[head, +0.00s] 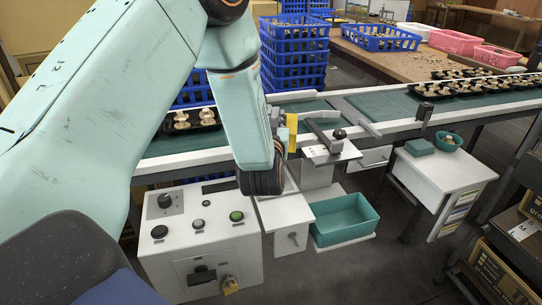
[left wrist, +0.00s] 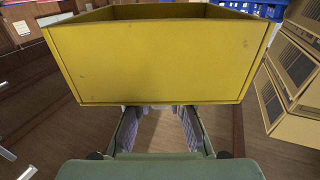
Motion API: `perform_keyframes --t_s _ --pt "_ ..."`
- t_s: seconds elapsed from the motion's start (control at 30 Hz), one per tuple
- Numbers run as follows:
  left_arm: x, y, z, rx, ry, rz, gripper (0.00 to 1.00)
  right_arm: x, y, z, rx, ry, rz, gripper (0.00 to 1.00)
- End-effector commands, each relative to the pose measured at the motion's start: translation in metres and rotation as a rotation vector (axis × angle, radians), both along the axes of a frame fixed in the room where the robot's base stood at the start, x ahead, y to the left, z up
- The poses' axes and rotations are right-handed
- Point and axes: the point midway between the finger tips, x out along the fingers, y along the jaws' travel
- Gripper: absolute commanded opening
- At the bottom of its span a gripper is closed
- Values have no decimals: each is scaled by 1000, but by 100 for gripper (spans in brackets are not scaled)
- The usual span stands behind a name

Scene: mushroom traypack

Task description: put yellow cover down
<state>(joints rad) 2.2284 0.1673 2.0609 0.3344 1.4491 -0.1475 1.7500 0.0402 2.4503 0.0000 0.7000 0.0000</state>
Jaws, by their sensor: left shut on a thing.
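The yellow cover (left wrist: 160,62) fills the upper part of the left wrist view. It is a box-like shell with a flat front face, and its top looks open. My left gripper (left wrist: 160,112) has its two dark fingers reaching to the cover's lower edge and is shut on it. The fingertips are hidden by the cover. In the head view only a narrow yellow strip of the cover (head: 292,124) shows beside my left arm, above the work stand by the conveyor; my arm hides most of the gripper. My right gripper is not in view.
A green conveyor (head: 370,104) runs behind, with dark mushroom trays (head: 463,88) on it. A control box (head: 198,238) with buttons stands in front, beside a teal bin (head: 344,218). A white side table (head: 446,171) is at right. Stacked blue crates (head: 295,50) stand behind.

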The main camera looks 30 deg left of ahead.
Motion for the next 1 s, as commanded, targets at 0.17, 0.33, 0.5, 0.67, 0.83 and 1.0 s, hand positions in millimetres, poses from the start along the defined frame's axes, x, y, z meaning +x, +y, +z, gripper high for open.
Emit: perform_keyframes --t_s 0.17,0.33,0.5,0.67,0.83,1.0 --pt "0 1 -22 1 -3 2 0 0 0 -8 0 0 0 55" --pt "-1 2 -34 1 -2 2 0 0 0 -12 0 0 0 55" --pt "-2 3 -58 1 -2 3 0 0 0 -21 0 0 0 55" --pt "-3 4 -59 1 -4 3 0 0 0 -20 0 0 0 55" --pt "-3 4 -60 0 -3 3 0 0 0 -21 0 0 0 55" --pt "-3 4 -65 0 -3 3 0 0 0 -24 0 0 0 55"
